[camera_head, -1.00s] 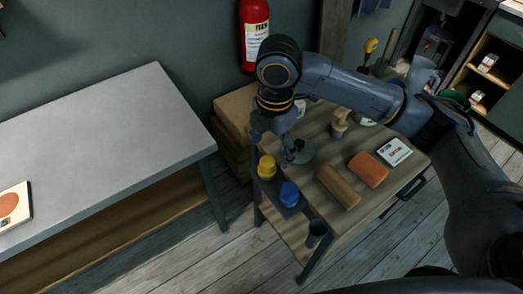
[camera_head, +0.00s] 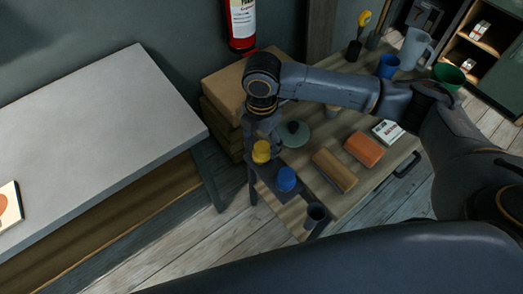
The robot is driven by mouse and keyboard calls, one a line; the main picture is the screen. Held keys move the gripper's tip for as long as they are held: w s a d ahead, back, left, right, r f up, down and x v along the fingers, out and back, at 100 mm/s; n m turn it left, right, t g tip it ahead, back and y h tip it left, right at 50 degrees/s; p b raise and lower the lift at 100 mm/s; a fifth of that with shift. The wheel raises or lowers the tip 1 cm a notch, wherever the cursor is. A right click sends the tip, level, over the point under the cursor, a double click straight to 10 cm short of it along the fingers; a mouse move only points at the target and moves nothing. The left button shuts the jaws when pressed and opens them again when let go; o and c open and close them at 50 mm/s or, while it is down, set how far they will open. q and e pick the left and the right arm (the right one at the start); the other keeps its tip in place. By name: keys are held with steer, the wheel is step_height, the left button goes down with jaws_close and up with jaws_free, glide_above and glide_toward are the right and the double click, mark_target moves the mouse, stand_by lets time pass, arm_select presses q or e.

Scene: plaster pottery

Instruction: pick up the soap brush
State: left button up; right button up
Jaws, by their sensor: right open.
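My right gripper (camera_head: 264,135) reaches down over the left end of the small wooden table (camera_head: 345,192). Its fingers are small and dark, and it is open with nothing seen between them. A yellow-topped item (camera_head: 261,153) lies just below the fingers in the picture; I cannot tell if they touch. A blue-topped item (camera_head: 286,179) stands beside it in a dark holder at the table's edge. A round grey-green piece with a dark knob (camera_head: 294,132) is right of the gripper. I cannot tell for sure which item is the soap brush; my right forearm hides part of the tabletop. My left gripper is out of view.
A brown block (camera_head: 334,171), an orange block (camera_head: 364,149) and a white box (camera_head: 388,132) lie on the table. A blue cup (camera_head: 388,66) and a pitcher (camera_head: 414,48) stand behind my arm. A grey workbench (camera_head: 95,145) is at left, mostly clear.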

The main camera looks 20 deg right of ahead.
mark_target(262, 147)
step_height(262, 147, down, 4)
steer(key=shift+d+r+p, duration=0.1)
steer(key=shift+r+p, duration=0.15)
steer(key=shift+p, duration=0.05)
steer(key=shift+f, duration=0.2)
steer(key=shift+c, duration=1.2)
steer(key=c, duration=1)
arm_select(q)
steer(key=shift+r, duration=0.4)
arm_select(e)
steer(key=shift+c, duration=0.2)
steer(key=shift+r, duration=0.15)
